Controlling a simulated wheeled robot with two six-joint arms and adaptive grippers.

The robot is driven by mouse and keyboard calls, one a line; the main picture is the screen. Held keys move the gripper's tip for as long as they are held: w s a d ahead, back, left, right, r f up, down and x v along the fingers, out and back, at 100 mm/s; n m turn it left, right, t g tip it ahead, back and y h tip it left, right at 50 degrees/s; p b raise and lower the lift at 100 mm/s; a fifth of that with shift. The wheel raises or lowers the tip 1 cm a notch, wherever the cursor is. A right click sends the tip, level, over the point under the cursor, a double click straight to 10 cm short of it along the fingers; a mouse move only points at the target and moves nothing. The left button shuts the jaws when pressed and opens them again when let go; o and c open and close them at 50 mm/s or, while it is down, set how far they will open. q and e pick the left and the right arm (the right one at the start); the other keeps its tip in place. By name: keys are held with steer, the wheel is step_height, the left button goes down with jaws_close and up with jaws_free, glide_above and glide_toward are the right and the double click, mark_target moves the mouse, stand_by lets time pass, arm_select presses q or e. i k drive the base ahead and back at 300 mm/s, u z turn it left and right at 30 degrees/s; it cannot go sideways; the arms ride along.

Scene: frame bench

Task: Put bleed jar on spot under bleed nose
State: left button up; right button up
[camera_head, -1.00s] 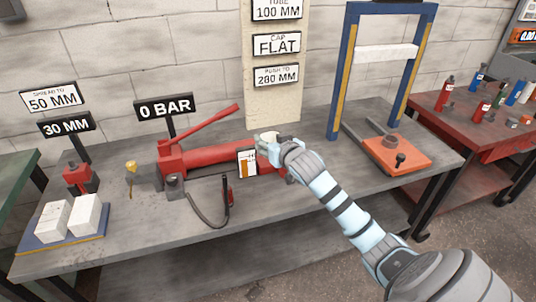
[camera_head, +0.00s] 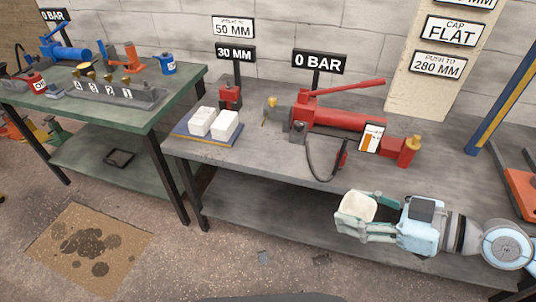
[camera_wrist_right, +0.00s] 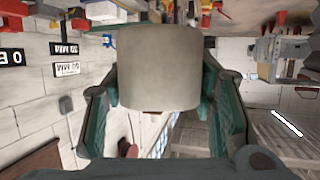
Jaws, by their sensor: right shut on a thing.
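My right gripper (camera_head: 350,212) is shut on a pale, off-white jar (camera_head: 358,205) and holds it in front of the grey bench's front edge. The jar also fills the upper middle of the right wrist view (camera_wrist_right: 160,65), between the two fingers. The red hand pump (camera_head: 340,118) lies on the grey bench, with a brass-topped red block (camera_head: 408,148) at its right end. A small brass fitting (camera_head: 271,103) stands left of the pump. I cannot tell which fitting is the bleed nose, and I make out no marked spot. My left gripper is not in view.
The grey bench (camera_head: 270,160) also carries two white blocks on a blue plate (camera_head: 180,131) and a black hose (camera_head: 312,165). A green bench (camera_head: 150,115) with blue and red tools stands left. A stained brown mat (camera_head: 125,225) lies on the floor.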

mark_target(262, 143)
steer(key=k, duration=0.95)
steer(key=u, duration=1)
steer(key=i, duration=0.8)
steer(key=u, duration=0.7)
steer(key=i, duration=0.9)
steer(key=z, duration=0.95)
steer(key=i, duration=0.7)
steer(key=z, duration=0.75)
